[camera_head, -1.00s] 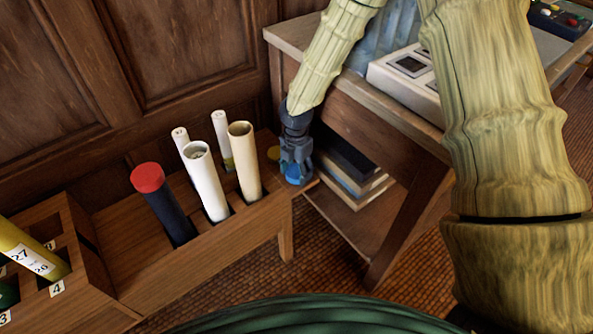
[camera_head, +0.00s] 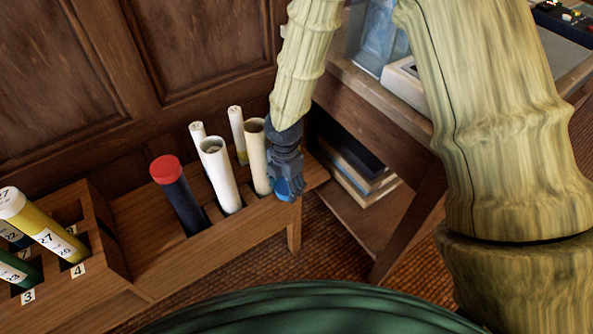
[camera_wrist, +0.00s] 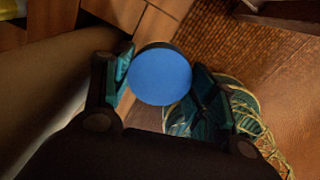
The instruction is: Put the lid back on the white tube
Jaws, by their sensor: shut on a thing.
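The white tube (camera_head: 221,178) stands tilted in the wooden rack with its open, uncapped end up. My gripper (camera_head: 288,182) is shut on a blue round lid (camera_head: 287,191), to the right of the white tube and close beside a cream tube. In the wrist view the lid (camera_wrist: 160,73) sits between the two fingers with its flat blue face towards the camera. The lid is apart from the white tube. My arm and gripper hide part of the rack's right end.
The open cream tube (camera_head: 257,158) stands between my gripper and the white tube. A dark tube with a red cap (camera_head: 166,169) and two thin white tubes (camera_head: 237,128) stand nearby. Numbered tubes fill a rack (camera_head: 97,245) at left. A wooden side table (camera_head: 400,122) stands at right.

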